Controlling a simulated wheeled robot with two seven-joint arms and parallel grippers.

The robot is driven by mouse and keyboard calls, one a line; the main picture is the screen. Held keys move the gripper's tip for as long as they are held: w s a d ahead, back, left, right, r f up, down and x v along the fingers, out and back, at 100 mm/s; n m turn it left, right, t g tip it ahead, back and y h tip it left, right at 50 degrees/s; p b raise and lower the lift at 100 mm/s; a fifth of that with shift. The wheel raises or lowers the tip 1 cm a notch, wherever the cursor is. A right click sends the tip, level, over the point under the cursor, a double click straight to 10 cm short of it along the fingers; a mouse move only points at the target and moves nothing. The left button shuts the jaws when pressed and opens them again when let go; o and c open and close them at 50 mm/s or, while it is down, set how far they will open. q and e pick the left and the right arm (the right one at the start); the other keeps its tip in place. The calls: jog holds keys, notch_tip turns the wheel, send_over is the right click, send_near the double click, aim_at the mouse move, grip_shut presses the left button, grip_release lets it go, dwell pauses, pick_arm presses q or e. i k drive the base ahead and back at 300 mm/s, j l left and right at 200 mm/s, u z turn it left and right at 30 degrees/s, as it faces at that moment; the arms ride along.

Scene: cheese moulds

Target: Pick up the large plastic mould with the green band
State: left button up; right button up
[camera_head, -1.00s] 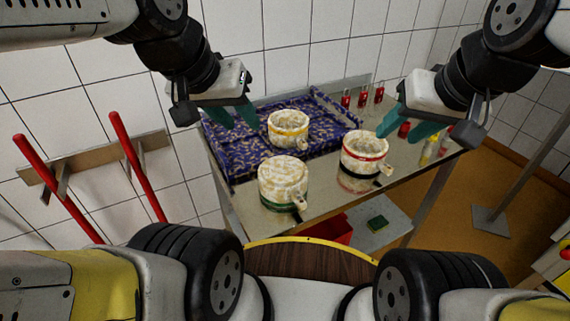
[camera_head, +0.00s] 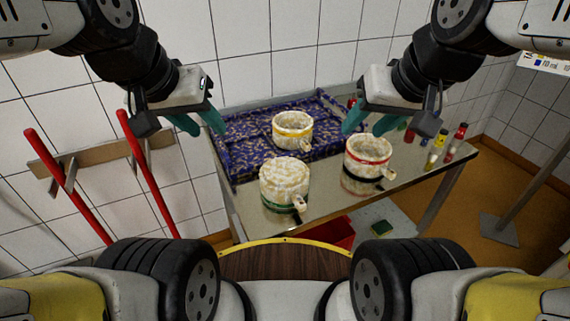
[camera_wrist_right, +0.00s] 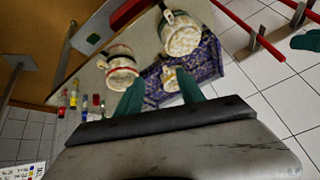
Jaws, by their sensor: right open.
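The large mould with the green band (camera_head: 284,179) stands at the table's near left. It is off-white and mottled, its top looks closed and bumpy, and the green band circles its base, with a handle-like fitting at lower right. It also shows at the top of the right wrist view (camera_wrist_right: 181,38). My left gripper (camera_head: 203,127) is open and empty, up and left of this mould. My right gripper (camera_head: 366,127) is open and empty, up and right of it, in the air; its two teal fingers stand apart in the wrist view (camera_wrist_right: 161,82).
A red-banded mould (camera_head: 367,152) stands to the right. A yellow-banded mould (camera_head: 292,130) sits on the purple patterned tray (camera_head: 240,160) behind. Small bottles (camera_head: 459,132) stand at the metal table's (camera_head: 325,200) right end. Red-handled tools (camera_head: 60,185) hang on the left wall.

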aim_at(284, 180)
jog(key=k+j+z, duration=0.1)
jog(key=k+z, duration=0.2)
jog(key=z, duration=0.15)
jog(key=k+z, duration=0.35)
jog(key=z, duration=0.15)
jog(key=k+l+z, duration=0.15)
jog(key=k+z, duration=0.15)
jog(key=z, duration=0.15)
